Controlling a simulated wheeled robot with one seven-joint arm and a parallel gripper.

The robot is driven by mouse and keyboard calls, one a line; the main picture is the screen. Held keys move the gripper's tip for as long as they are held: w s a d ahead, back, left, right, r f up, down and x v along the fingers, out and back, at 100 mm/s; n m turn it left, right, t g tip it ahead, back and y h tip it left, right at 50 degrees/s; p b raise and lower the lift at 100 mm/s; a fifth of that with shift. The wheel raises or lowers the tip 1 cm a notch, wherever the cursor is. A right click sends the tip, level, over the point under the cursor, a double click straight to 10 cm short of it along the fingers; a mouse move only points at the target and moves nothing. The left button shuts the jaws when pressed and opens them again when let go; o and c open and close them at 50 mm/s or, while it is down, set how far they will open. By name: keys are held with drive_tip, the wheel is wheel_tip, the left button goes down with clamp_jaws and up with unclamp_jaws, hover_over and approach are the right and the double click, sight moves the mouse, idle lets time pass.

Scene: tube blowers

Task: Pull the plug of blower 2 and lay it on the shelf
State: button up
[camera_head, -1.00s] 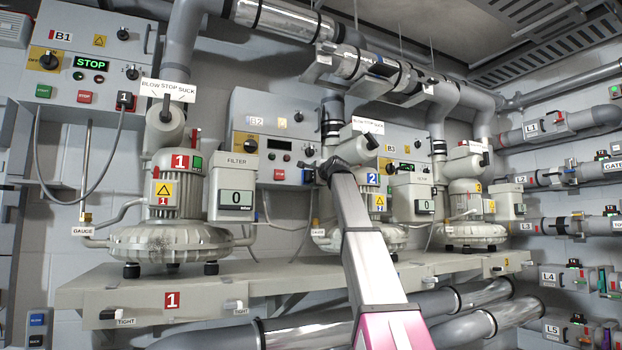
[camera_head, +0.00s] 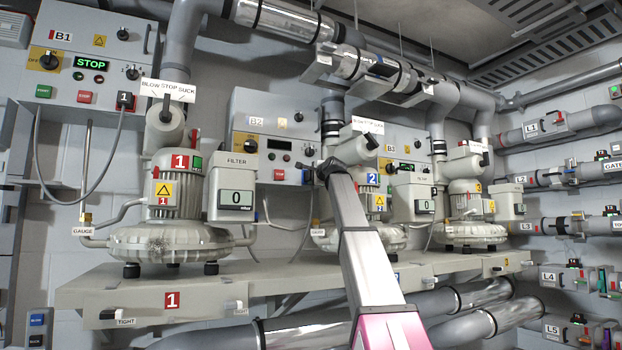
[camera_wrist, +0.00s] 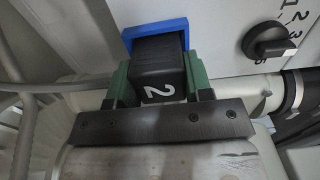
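The black plug marked 2 (camera_wrist: 161,80) sits in front of a blue socket frame (camera_wrist: 154,28) on the grey control box in the wrist view. My gripper (camera_wrist: 160,77) has a green finger against each side of the plug and appears shut on it. The plug's pins are hidden, so I cannot tell whether it is fully seated. In the head view my gripper (camera_head: 322,170) is at the lower right of box B2 (camera_head: 268,125), and my arm partly hides blower 2 (camera_head: 385,236). The grey shelf (camera_head: 135,284) runs under the blowers.
Blower 1 (camera_head: 168,241) stands left and blower 3 (camera_head: 470,230) right on the shelf. Filter boxes (camera_head: 231,192) stand beside the blowers. A black selector knob (camera_wrist: 271,43) is right of the socket. The shelf's front strip looks clear near blower 1.

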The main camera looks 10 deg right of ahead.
drive_tip(key=c, duration=0.3)
drive_tip(key=shift+s+d, duration=0.1)
drive_tip(key=shift+s, duration=0.15)
drive_tip(key=shift+v, duration=2.85)
drive_tip(key=shift+s, duration=0.1)
drive_tip(key=v, duration=1.6)
drive_tip(key=shift+r, duration=0.1)
idle(0.4)
